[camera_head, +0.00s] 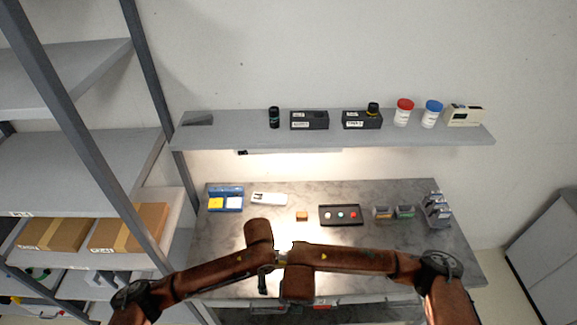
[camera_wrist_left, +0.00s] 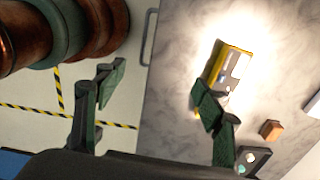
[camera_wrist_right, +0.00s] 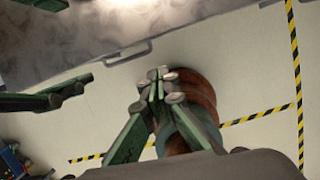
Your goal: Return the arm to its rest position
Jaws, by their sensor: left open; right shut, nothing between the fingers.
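My two brown arms reach in from the lower left and lower right in the head view and meet near the front middle of the table (camera_head: 225,265). The grippers are mostly hidden behind the arm links there. In the left wrist view my left gripper (camera_wrist_left: 157,95) is open, its green fingers wide apart with nothing held. A yellow-edged device (camera_wrist_left: 228,65) lies on the table beyond one finger. In the right wrist view my right gripper (camera_wrist_right: 158,82) is shut and empty, above the floor beside the table's edge. Green fingers of the other gripper show at its left.
A wall shelf (camera_head: 220,130) above the table holds bottles and black boxes. On the table are a black button panel (camera_head: 340,215), an orange block (camera_head: 302,216), a blue tray (camera_head: 226,190) and small boxes. A rack with cartons (camera_head: 128,228) stands left, a grey cabinet (camera_head: 545,250) right.

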